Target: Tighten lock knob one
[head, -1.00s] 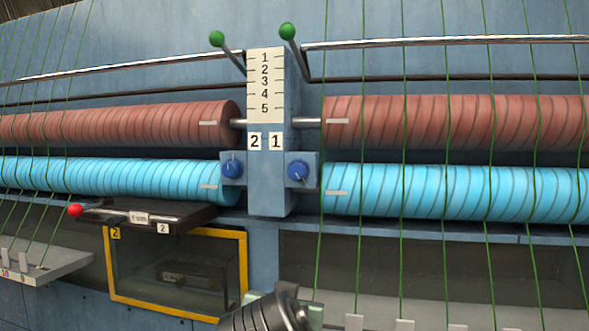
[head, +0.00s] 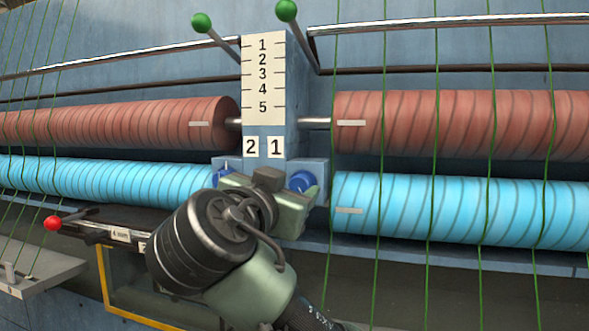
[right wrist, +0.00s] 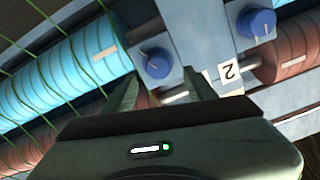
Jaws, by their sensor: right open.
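Lock knob one, a blue knob (head: 301,181), sits on the right side of the blue-grey post below label 1 (head: 275,147). My right gripper (head: 297,205) is just in front of it, hiding its lower part. In the right wrist view the picture is turned over, and knob one (right wrist: 157,64) shows just beyond and between the two open fingers (right wrist: 159,84). I see no clear contact. A second blue knob (head: 222,172) on the left side, by label 2 (head: 251,147), is partly hidden by my arm. My left gripper is not in view.
Brown rollers (head: 460,122) and bright blue rollers (head: 455,210) lie on both sides of the post. Green threads (head: 380,255) run down in front of the right rollers. Two green-tipped levers (head: 286,11) rise at the top; a red-tipped handle (head: 53,223) is at left.

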